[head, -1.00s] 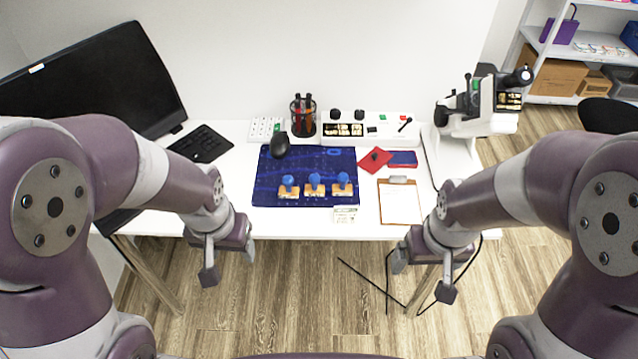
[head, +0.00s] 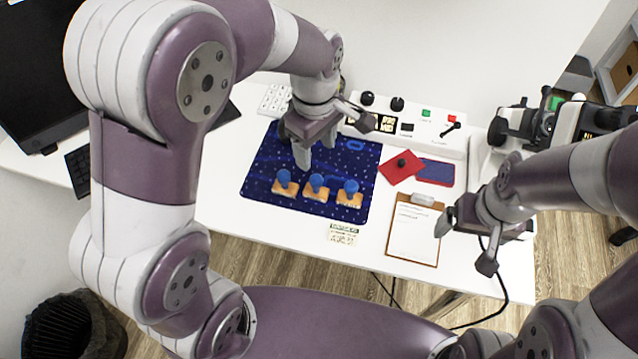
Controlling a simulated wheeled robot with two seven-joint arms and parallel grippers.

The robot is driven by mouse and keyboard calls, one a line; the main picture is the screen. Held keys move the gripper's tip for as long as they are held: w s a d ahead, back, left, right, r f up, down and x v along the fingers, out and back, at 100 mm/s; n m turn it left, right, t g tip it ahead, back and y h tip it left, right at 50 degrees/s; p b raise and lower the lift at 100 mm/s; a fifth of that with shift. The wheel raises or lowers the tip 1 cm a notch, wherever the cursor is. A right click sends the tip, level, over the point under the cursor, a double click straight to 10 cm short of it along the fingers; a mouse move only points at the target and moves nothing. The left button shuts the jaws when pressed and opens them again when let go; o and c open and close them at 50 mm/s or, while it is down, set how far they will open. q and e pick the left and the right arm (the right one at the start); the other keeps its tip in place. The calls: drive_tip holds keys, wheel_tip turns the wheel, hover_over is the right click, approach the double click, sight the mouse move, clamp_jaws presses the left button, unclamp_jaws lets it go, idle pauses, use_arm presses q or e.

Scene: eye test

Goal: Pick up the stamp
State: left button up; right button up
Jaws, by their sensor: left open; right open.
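Three stamp-like pieces with orange wooden bases and round blue knobs stand in a row on the dark blue mat (head: 255,180): a left one (head: 284,184), a middle one (head: 316,187) and a right one (head: 348,194). Nothing shows which one the task means. My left gripper (head: 331,140) is open and empty over the far part of the mat, beyond the row and apart from it. My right gripper (head: 465,243) is open and empty, to the right of the clipboard. The black mouse seen earlier on the mat is hidden behind my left arm.
A red square with a black knob (head: 402,165) lies beside a blue-and-red pad (head: 436,173). A clipboard (head: 413,232) and small printed card (head: 342,234) lie near the front edge. A white control panel (head: 430,130) stands behind. A microscope-like device (head: 540,125) stands right.

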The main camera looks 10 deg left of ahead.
sight(316, 178)
use_arm(q)
drive_tip(key=f, duration=0.5)
drive_tip(key=shift+w+d+f+b, duration=0.15)
drive_tip(key=shift+w+f+b, duration=0.15)
drive_tip(key=shift+f, duration=0.1)
drive_tip(key=shift+s+f, duration=0.1)
drive_tip(key=shift+f, duration=0.3)
drive_tip(key=f+b, duration=0.1)
drive_tip(key=f, duration=0.3)
drive_tip(key=shift+s+f, duration=0.15)
drive_tip(key=shift+s, duration=0.05)
drive_tip(key=shift+f, duration=0.25)
use_arm(e)
drive_tip(key=shift+w+d+f, duration=0.1)
drive_tip(key=shift+w+f, duration=0.15)
drive_tip(key=shift+f, duration=0.8)
use_arm(q)
drive_tip(key=c, duration=0.4)
clamp_jaws()
